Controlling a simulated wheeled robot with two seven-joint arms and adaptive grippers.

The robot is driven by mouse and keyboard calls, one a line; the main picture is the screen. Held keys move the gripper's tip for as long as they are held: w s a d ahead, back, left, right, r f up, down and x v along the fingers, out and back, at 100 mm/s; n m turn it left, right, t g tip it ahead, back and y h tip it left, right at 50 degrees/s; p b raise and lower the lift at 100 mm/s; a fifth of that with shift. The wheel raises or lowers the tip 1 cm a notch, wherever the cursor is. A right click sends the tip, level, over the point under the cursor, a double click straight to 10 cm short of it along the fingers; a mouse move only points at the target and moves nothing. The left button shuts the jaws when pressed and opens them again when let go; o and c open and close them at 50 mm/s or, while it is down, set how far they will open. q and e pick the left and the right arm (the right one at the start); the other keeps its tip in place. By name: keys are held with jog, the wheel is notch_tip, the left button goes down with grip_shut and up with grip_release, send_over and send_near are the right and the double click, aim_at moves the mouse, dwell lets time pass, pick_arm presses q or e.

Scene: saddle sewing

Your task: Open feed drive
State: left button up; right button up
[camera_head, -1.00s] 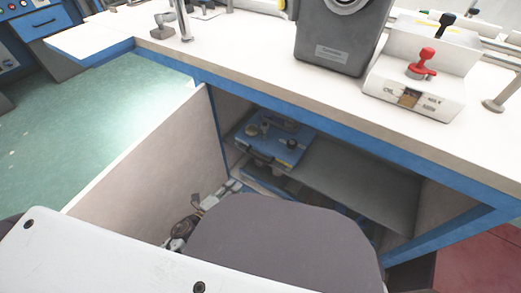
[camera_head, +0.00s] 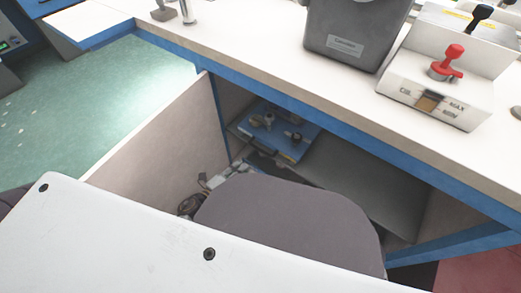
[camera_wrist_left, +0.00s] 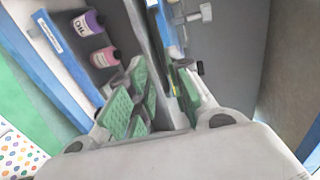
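Inside the open space under the table, a blue unit (camera_head: 300,143) with several knobs sits beside a grey sloped panel (camera_head: 345,180). I cannot tell for sure that it is the feed drive. My left gripper (camera_head: 218,180) is low in this space, to the lower left of the blue unit and partly hidden. In the left wrist view my left gripper (camera_wrist_left: 160,85) has its green-padded fingers apart, with the edge of a grey panel (camera_wrist_left: 152,45) seen between them. Contact cannot be told. A pale knob (camera_wrist_left: 200,14) and a black knob show just beyond the right finger. My right gripper is not in view.
A beige side panel (camera_head: 160,140) bounds the space on the left. The white tabletop (camera_head: 250,62) with its blue edge overhangs it. A white oil box with a red knob (camera_head: 447,62) stands on top. Bottles (camera_wrist_left: 88,22) lie left in the wrist view. A grey rounded shape blocks the lower middle.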

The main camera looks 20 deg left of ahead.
pick_arm(q)
jog(key=shift+w, duration=0.15)
send_near(260, 149)
jog(key=shift+w+f, duration=0.5)
jog(key=shift+w, duration=0.25)
jog(key=shift+d+b+x, duration=0.15)
jog(key=shift+b+x, duration=0.25)
jog(key=shift+x, duration=1.7)
jog(key=shift+d+b+x, duration=0.1)
jog(key=shift+b+x, duration=0.3)
jog(key=shift+x, duration=1.7)
grip_shut()
